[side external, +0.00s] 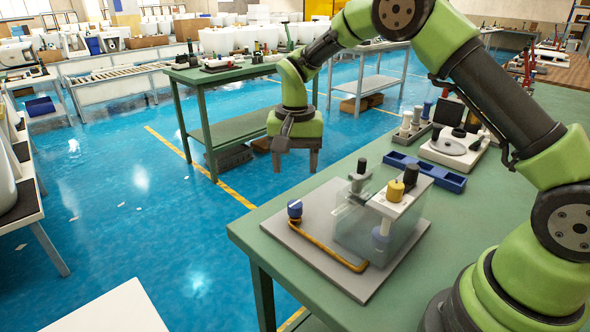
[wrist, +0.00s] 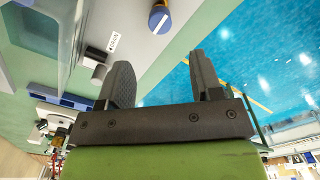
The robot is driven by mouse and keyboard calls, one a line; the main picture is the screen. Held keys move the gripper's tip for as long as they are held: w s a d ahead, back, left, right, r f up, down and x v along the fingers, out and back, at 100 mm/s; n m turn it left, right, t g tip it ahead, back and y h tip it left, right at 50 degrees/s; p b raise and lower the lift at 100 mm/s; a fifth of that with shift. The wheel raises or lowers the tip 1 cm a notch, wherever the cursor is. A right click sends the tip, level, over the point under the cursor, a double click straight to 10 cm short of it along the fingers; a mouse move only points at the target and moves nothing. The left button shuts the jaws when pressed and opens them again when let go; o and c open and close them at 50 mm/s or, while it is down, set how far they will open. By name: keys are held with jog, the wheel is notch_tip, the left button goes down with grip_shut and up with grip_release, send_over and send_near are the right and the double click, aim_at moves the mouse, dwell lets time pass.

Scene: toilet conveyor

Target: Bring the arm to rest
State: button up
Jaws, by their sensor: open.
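My gripper (side external: 294,160) hangs from my green arm with its fingers pointing down, at the far-left edge of the green workbench (side external: 262,240). In the wrist view my gripper (wrist: 165,82) shows two dark fingers spread apart with nothing between them. It is open and empty, apart from every object. On the bench a grey board (side external: 367,291) carries a clear tank (side external: 355,232) with black, yellow and grey fittings on top. A blue-capped part (side external: 295,210) stands at the board's left corner, joined to an orange tube (side external: 335,255); the cap also shows in the wrist view (wrist: 159,18).
A blue tray (side external: 425,172) lies behind the tank, and a white unit with a round disc (side external: 450,146) stands beyond it. Another green table (side external: 225,75) stands farther back. Open blue floor (side external: 130,190) lies to the left of the bench.

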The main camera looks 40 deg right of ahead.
jog(key=s+a+r+n+t+y, duration=0.1)
jog(key=s+r+t, duration=0.1)
jog(key=s+r, duration=0.45)
jog(key=s+a+r+n+t, duration=0.1)
jog(key=s+r, duration=0.3)
jog(key=r, duration=0.5)
jog(key=s+a+r+n+t, duration=0.1)
jog(key=s+t, duration=0.1)
jog(key=s, duration=0.5)
jog(key=s+n+t+y, duration=0.1)
jog(key=s+n+t, duration=0.1)
jog(key=s, duration=0.5)
jog(key=shift+a+r, duration=0.35)
jog(key=shift+r, duration=0.05)
jog(key=shift+s, duration=0.1)
